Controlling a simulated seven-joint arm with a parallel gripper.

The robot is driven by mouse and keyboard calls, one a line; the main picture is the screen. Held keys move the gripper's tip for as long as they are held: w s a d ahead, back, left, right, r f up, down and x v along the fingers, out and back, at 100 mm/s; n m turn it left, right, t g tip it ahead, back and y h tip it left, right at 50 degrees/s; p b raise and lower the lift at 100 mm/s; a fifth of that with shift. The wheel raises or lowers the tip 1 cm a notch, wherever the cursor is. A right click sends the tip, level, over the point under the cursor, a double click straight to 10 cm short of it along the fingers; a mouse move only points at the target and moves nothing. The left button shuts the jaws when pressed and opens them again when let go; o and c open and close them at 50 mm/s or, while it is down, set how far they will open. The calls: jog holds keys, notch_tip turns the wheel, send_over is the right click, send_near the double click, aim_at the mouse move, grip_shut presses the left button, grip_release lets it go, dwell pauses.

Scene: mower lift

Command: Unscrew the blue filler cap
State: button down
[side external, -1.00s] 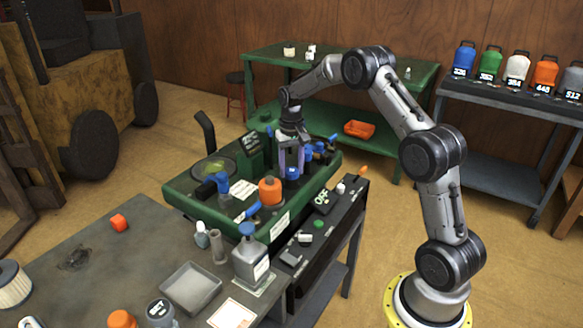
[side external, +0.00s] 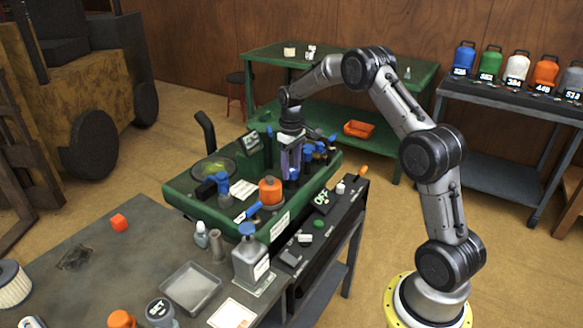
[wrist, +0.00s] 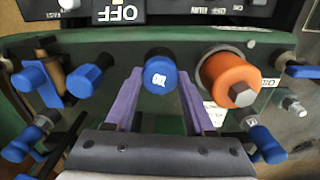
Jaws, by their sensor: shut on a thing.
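The blue filler cap (wrist: 160,76) is in the upper middle of the wrist view, with a white mark like "OIL" on its top. The two purple fingers of my gripper (wrist: 159,88) stand on its left and right and are shut on it. In the side view my gripper (side external: 290,163) points down over the green mower deck (side external: 185,195). There the fingers mostly hide the cap, which appears seated on the deck.
An orange cap (wrist: 232,78) with a grey knob stands close right of the blue cap. Another blue knob (wrist: 84,80) is at left, and several blue levers surround the gripper. A grey bench (side external: 75,230) with bottles and a tray is at front left.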

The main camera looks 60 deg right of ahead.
aim_at(291, 170)
jog(key=n, duration=0.4)
jog(key=shift+r, duration=0.1)
jog(key=shift+r, duration=1.4)
jog(key=shift+r, duration=2.5)
